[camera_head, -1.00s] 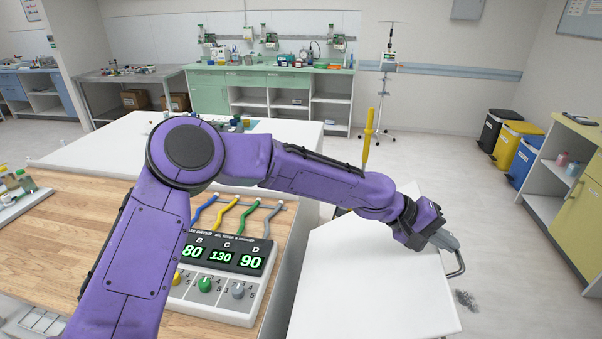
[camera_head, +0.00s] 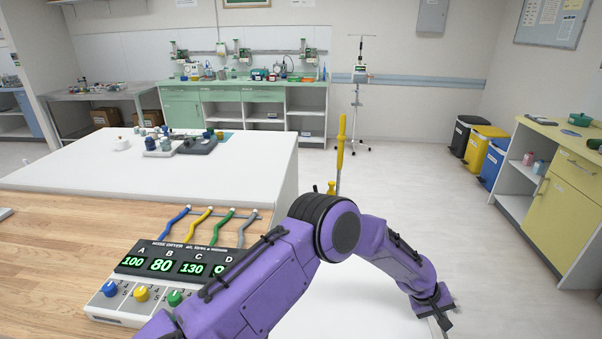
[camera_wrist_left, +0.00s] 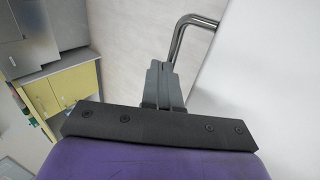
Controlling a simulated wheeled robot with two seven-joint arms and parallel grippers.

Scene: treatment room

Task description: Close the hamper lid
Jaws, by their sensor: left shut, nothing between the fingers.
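A white panel (camera_head: 345,308), which looks like the hamper lid, shows at the bottom of the head view, partly behind my left arm. How far it is shut cannot be told. In the left wrist view a white surface (camera_wrist_left: 265,90) fills the right side, with a bent metal handle (camera_wrist_left: 182,32) at its edge. My left gripper (camera_head: 436,318) is at the panel's right end. In the wrist view its grey fingers (camera_wrist_left: 161,68) are shut and empty, close beside the handle; contact is unclear. The right gripper is out of view.
A hose dryer box (camera_head: 180,270) with lit numbers stands on the wooden counter (camera_head: 60,240) at left. A white table (camera_head: 80,175) lies behind it. A yellow post (camera_head: 340,150) rises behind the panel. Waste bins (camera_head: 480,145) and a yellow cabinet (camera_head: 560,190) stand right. Floor between is clear.

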